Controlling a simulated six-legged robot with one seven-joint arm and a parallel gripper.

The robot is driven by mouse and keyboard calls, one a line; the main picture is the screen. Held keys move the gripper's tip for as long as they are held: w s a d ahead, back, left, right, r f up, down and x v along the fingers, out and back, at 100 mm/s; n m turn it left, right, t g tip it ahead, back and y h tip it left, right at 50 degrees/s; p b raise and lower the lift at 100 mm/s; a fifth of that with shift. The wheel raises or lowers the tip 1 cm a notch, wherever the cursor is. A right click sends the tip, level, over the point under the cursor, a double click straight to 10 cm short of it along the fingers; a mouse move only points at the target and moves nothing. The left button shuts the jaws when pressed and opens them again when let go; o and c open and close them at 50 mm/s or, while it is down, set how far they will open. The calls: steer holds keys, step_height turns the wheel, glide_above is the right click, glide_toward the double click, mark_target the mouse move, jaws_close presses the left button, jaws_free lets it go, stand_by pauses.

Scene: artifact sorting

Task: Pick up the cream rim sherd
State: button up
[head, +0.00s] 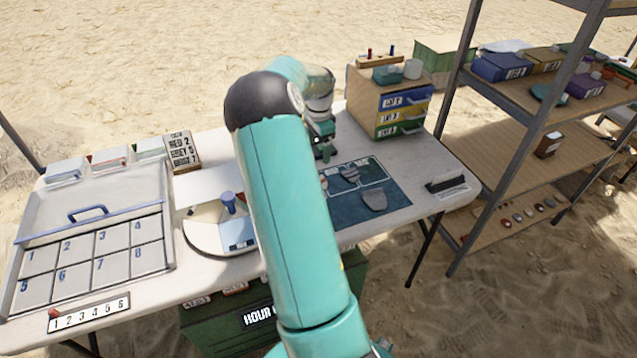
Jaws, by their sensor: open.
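My gripper (326,151) is open, pointing down over the far left part of a dark blue mat (392,203) on the white table. No sherd shows between its fingers, though they are small in this view. Two grey sherds lie on the mat: one in an outlined area (349,173) just right of my gripper, one nearer the front (374,200). A small pale and reddish piece (323,182) shows at the edge of my arm; I cannot tell what it is. I cannot make out a cream rim sherd for certain. My arm hides the mat's left part.
A numbered tray (95,240) stands at the left of the table. A round white stand (205,232) with a blue knob is left of my arm. A drawer cabinet (401,106) stands behind the mat. A metal-framed shelf (505,150) rises at the right.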

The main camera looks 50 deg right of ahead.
steer(key=f, duration=1.4)
steer(key=shift+d+f, duration=0.15)
steer(key=shift+d, duration=0.15)
steer(key=shift+w, duration=0.1)
steer(key=c, duration=1.1)
steer(key=shift+o, duration=0.2)
